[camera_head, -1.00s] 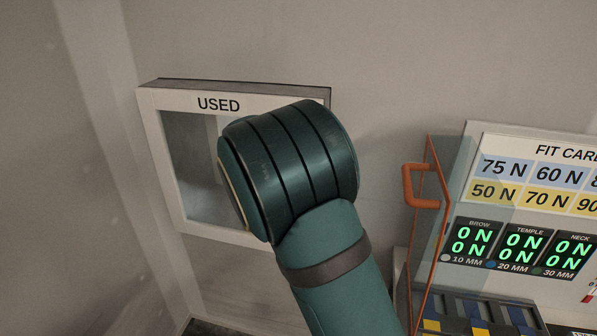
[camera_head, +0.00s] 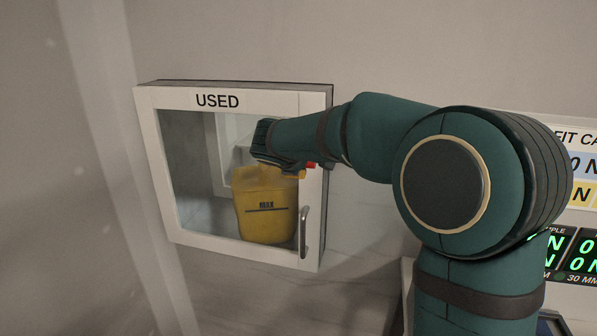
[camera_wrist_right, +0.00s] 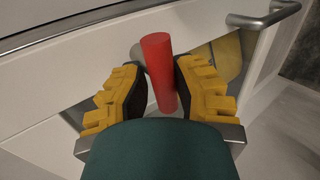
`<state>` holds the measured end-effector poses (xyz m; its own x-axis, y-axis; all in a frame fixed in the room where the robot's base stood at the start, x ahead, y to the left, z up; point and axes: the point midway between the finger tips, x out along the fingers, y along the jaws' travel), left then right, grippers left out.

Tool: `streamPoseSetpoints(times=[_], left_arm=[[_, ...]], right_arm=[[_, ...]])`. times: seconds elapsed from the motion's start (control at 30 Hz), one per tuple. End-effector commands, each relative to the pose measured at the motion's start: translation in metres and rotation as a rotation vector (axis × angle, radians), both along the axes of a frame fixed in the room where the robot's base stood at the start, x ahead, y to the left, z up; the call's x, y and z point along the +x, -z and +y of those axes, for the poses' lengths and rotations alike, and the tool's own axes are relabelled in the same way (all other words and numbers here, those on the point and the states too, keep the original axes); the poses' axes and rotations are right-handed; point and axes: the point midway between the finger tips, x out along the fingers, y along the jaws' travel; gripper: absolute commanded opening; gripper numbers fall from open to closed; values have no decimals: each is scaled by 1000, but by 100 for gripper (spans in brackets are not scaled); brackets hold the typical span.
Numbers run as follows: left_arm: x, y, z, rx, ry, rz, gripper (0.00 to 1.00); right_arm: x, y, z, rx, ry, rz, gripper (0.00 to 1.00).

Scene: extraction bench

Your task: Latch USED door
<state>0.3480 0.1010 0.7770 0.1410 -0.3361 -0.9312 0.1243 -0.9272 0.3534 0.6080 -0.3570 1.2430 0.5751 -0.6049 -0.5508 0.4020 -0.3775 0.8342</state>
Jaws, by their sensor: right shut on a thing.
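The USED door (camera_head: 176,236) is a white frame with a clear pane on a wall cabinet, and it appears closed, flush with the cabinet. A metal handle (camera_head: 303,232) is on its lower right side; it also shows at the top of the right wrist view (camera_wrist_right: 268,18). A red peg (camera_head: 311,165) shows at the door's right frame. In the right wrist view the red peg (camera_wrist_right: 158,72) stands between the yellow fingers of my right gripper (camera_wrist_right: 157,85). My right gripper is shut on it, and the arm partly hides it in the head view. My left gripper is not in view.
A yellow bin (camera_head: 266,222) marked MAX stands behind the pane. At the right, my arm covers much of a panel with force labels (camera_head: 580,168) and green displays (camera_head: 582,255). The wall below the cabinet is clear.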

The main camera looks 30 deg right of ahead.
Motion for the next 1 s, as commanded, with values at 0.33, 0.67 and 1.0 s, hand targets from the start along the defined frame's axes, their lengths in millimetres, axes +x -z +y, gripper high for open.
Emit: streamPoseSetpoints(times=[0.33, 0.67, 1.0], left_arm=[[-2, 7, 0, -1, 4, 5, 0], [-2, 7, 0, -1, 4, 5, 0], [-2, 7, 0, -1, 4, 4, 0]], right_arm=[[-3, 6, -2, 35, 11, -18, 0], [-2, 6, -2, 35, 10, -17, 43], [-1, 2, 0, 32, 4, -24, 52]])
